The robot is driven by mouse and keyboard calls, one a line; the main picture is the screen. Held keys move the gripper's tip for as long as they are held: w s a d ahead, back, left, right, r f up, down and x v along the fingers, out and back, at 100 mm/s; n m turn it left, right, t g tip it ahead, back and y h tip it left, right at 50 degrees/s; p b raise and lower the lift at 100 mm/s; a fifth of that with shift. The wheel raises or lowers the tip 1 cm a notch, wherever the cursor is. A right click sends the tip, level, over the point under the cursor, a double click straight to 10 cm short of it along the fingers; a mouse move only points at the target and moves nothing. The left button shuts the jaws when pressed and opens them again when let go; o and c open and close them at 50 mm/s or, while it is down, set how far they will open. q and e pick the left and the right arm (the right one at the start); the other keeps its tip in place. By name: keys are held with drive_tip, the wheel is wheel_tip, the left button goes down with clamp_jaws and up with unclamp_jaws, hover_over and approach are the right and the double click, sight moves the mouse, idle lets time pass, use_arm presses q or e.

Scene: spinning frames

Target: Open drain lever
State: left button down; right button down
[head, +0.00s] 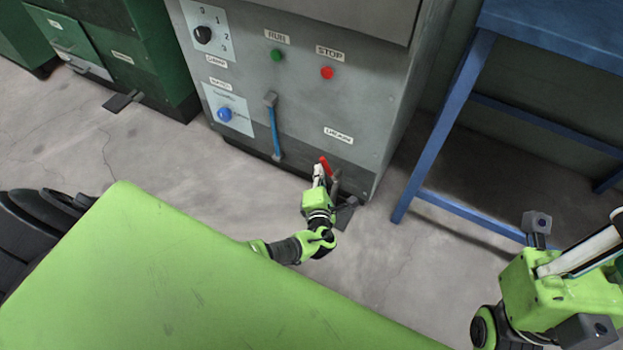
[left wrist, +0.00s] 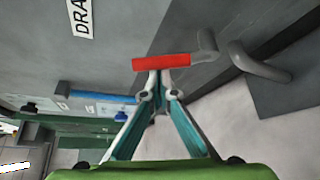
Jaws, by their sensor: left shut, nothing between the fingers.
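The drain lever has a red handle (head: 325,165) low on the grey machine's front, close to its lower right corner. In the left wrist view the red handle (left wrist: 160,62) lies crosswise just beyond the fingertips, with a grey bent arm at its right end. My left gripper (head: 320,174) is at the lever, its fingers closed together with nothing between them. In the left wrist view its tips (left wrist: 154,82) meet at the handle's near edge; I cannot tell whether they touch it. My right arm's green and white end part (head: 560,285) is cut off at the right edge, its fingertips not visible.
The grey machine (head: 300,95) carries a blue lever (head: 274,130), a green button (head: 277,55), a red button (head: 327,73) and two knobs. A dark pedal (head: 345,214) sits on the floor beside my left gripper. A blue table (head: 560,30) stands to the right.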

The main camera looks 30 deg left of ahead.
sight(328, 166)
use_arm(q)
drive_tip(key=d+m, duration=0.1)
drive_tip(key=d+r+m+t+y, duration=0.1)
drive_tip(key=m, duration=0.1)
drive_tip(key=shift+d+t+b, duration=0.15)
drive_tip(key=shift+t+b, duration=0.15)
drive_tip(key=shift+b, duration=0.1)
drive_tip(key=shift+d, duration=0.5)
drive_tip(key=shift+a, duration=0.1)
